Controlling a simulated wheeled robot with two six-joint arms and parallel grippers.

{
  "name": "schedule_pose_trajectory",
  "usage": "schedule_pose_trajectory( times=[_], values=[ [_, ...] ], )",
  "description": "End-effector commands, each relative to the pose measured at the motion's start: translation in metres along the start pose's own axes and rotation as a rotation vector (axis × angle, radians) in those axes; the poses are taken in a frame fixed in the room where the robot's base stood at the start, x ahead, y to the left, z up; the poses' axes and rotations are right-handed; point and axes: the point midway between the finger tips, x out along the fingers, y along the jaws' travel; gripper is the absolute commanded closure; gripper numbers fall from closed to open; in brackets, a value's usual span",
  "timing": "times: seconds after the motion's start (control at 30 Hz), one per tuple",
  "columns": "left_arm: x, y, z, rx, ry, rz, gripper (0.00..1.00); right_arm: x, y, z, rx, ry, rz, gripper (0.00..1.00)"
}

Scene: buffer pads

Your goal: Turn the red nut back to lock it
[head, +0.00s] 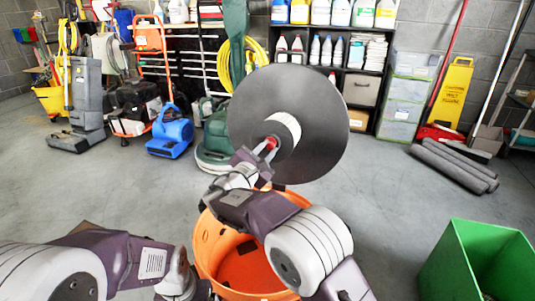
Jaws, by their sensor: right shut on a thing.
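A large dark round disc (240,110) with a white hub (287,128) stands tilted in mid-air in the middle of the head view. The small red nut (271,143) shows at the hub's near left side. My right gripper (265,152) reaches up to it and is shut on it; its fingers hide part of the nut. My left arm comes in at the lower left, low and apart from the disc. Its fingers are not clear at the bottom edge.
An orange open tub (210,245) stands below my right arm. A green open bin (450,270) is at the lower right. Grey rolls (455,165) lie on the floor at right. Shelves (335,55) and cleaning machines line the back wall. Open floor lies between.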

Motion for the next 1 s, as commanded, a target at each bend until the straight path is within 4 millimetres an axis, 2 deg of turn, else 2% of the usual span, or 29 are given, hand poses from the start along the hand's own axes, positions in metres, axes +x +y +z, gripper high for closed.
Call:
schedule_pose_trajectory(
  times=[0.6, 1.0],
  values=[
    [0.017, 0.0, 0.002, 0.0, 0.0, 0.0, 0.15, 0.0, 0.001, -0.001, 0.526, -0.001, -0.094, 1.0],
    [0.02, 0.0, 0.002, 0.0, 0.0, 0.0, 0.15, 0.0, 0.002, 0.0, 0.694, 0.0, -0.124, 1.0]
  ],
)
